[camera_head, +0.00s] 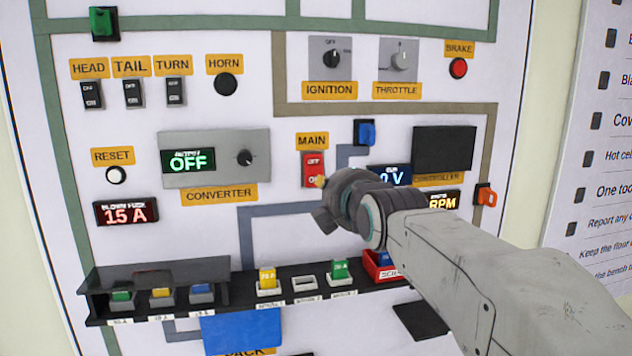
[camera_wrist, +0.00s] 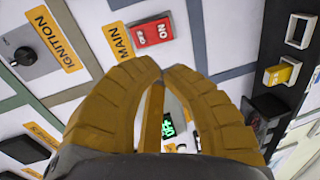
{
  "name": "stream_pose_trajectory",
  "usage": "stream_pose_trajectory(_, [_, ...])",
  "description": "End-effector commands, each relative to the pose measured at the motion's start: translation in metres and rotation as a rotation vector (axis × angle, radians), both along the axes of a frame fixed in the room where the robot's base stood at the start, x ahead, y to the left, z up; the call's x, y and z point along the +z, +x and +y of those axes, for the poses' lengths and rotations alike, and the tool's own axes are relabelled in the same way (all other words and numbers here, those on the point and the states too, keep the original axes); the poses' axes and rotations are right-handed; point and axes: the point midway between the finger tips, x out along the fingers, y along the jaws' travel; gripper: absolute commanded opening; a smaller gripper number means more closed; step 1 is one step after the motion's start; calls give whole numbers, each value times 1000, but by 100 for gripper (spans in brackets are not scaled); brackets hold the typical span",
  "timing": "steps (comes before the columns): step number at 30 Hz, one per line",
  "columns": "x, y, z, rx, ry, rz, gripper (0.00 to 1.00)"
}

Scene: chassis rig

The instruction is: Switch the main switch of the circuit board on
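The main switch (camera_head: 313,165) is a red rocker below the orange MAIN label (camera_head: 312,141) on the upright board. OFF is at its top and ON at its bottom; I cannot tell which side is pressed. My gripper (camera_head: 320,181) has its yellow tip at the switch's lower right edge in the head view; contact is unclear. In the wrist view the switch (camera_wrist: 152,32) lies just beyond the fingertips. The converter display (camera_head: 188,161) reads OFF in green.
The converter knob panel (camera_head: 257,158) is left of the switch, and a blue connector (camera_head: 365,133) is to its upper right. A black fuse strip (camera_head: 300,298) with colored fuses and an empty socket (camera_head: 304,283) runs below. A red display (camera_head: 126,212) reads 15 A.

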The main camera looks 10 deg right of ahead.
Motion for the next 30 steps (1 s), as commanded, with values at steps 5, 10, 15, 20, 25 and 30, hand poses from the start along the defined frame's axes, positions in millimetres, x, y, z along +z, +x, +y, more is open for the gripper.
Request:
stream_pose_trajectory(5, [-1,1,0,0,1,1,0])
stream_pose_trajectory(10, [-3,11,0,0,2,4,0])
stream_pose_trajectory(15, [-7,34,0,0,2,4,0])
stream_pose_trajectory(20, [-12,62,0,0,2,4,0])
stream_pose_trajectory(25, [-16,90,0,0,2,4,0])
stream_pose_trajectory(30, [-20,112,0,0,2,3,0])
